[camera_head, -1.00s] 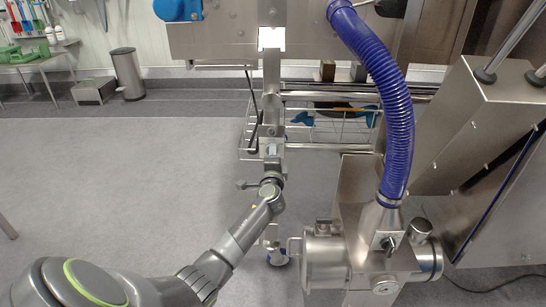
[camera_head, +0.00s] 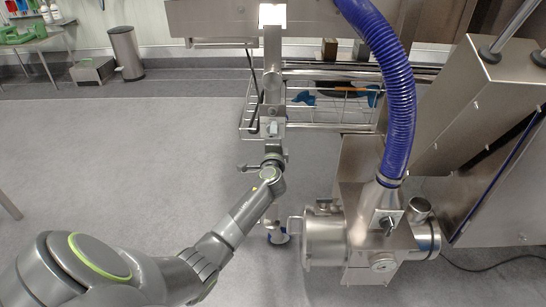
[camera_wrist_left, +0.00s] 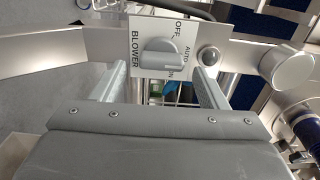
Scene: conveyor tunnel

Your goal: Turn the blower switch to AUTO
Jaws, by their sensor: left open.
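The blower switch is a grey knob (camera_wrist_left: 163,57) on a white plate (camera_wrist_left: 136,20) in the left wrist view. My left gripper (camera_wrist_left: 160,78) is open, one finger on each side, with the knob between and just beyond the fingertips. No contact is visible.
A round steel button (camera_wrist_left: 208,58) sits right of the plate, with a larger steel cylinder (camera_wrist_left: 287,68) further right. In the head view a wire basket (camera_head: 330,105) stands behind the post. A steel machine with a blue hose (camera_head: 398,110) is at right.

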